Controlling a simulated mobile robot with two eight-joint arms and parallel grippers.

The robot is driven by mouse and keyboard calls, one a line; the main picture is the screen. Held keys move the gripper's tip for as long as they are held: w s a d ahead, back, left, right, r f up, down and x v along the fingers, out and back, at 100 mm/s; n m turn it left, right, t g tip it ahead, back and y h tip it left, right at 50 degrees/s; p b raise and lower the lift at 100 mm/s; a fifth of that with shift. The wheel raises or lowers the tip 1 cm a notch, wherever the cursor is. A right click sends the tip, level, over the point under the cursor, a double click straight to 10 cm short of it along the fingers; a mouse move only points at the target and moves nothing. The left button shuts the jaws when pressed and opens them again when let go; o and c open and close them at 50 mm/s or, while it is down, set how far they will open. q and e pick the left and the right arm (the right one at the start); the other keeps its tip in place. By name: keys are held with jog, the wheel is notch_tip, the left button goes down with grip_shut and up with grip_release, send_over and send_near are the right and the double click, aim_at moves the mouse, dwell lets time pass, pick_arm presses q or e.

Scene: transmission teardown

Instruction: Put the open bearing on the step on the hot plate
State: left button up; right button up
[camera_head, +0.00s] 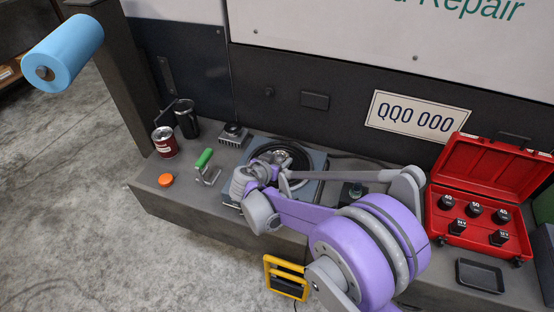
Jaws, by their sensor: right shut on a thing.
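The hot plate (311,190) is a square blue-grey unit with a round black top, lying on the dark grey step (150,190). My right gripper (270,162) is over the hot plate's left part and covers some of it. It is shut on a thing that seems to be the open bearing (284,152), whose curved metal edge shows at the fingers. The gripper hides most of it, and I cannot tell if it touches the plate. My left gripper is not in view.
On the step's left stand a red can (165,142), a black canister (186,119), an orange cap (166,180), a green-handled tool (205,165) and a finned metal block (233,136). To the right are an open red case (437,222) and a black tray (479,277).

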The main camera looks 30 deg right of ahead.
jog(key=o, duration=1.5)
jog(key=shift+f, duration=0.1)
jog(key=shift+r, duration=0.3)
jog(key=p+v, duration=0.2)
jog(key=v, duration=1)
jog(key=s+a+f+n+g+y, duration=0.1)
jog(key=s+a+f+n+y, duration=0.1)
jog(key=s, duration=0.6)
jog(key=s+a+f+n+y, duration=0.1)
jog(key=s+n+y, duration=0.3)
jog(key=s, duration=0.4)
jog(key=s+a+f+n+g+y, duration=0.1)
jog(key=s+a+f+n+y, duration=0.1)
jog(key=s, duration=0.6)
jog(key=shift+a+f+n+g+y, duration=0.15)
jog(key=shift+n+y, duration=0.3)
jog(key=shift+n, duration=0.2)
jog(key=shift+a+f+n+g+y, duration=0.2)
jog(key=shift+n+y, duration=0.25)
jog(key=shift+n, duration=0.2)
